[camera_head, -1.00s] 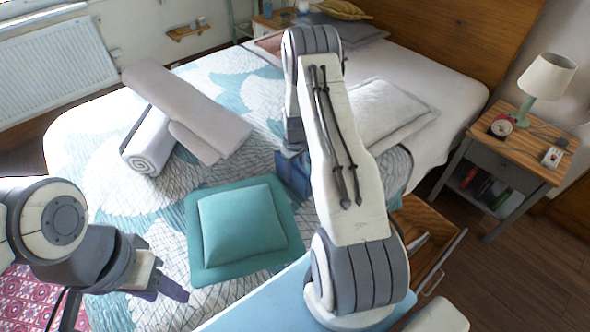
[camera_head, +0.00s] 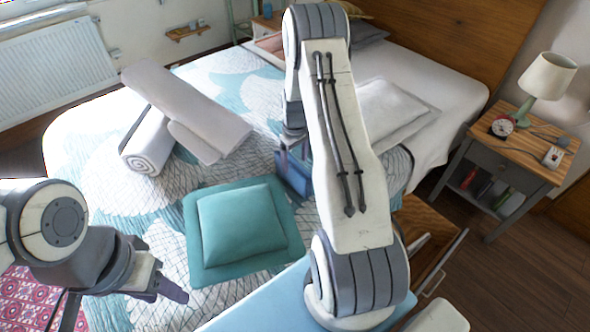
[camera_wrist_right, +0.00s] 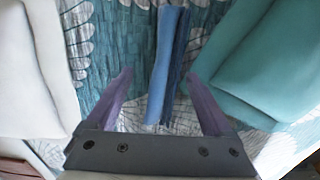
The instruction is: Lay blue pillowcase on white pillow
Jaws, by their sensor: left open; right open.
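The blue pillowcase (camera_head: 294,178) stands as a narrow folded piece on the bed, partly hidden by my right arm in the head view. In the right wrist view the pillowcase (camera_wrist_right: 158,85) lies between my two purple fingers with gaps on both sides. My right gripper (camera_head: 293,152) is open above it. The white pillow (camera_head: 388,108) lies on the bed to the right, partly behind my right arm; it also shows at the left of the right wrist view (camera_wrist_right: 30,75). My left gripper (camera_head: 170,291) is open and empty at the lower left.
Rolled and folded light blankets (camera_head: 185,105) lie farther left on the bed. A nightstand (camera_head: 505,160) with a lamp (camera_head: 546,82) stands at the right, with an open drawer (camera_head: 425,238) near my right arm.

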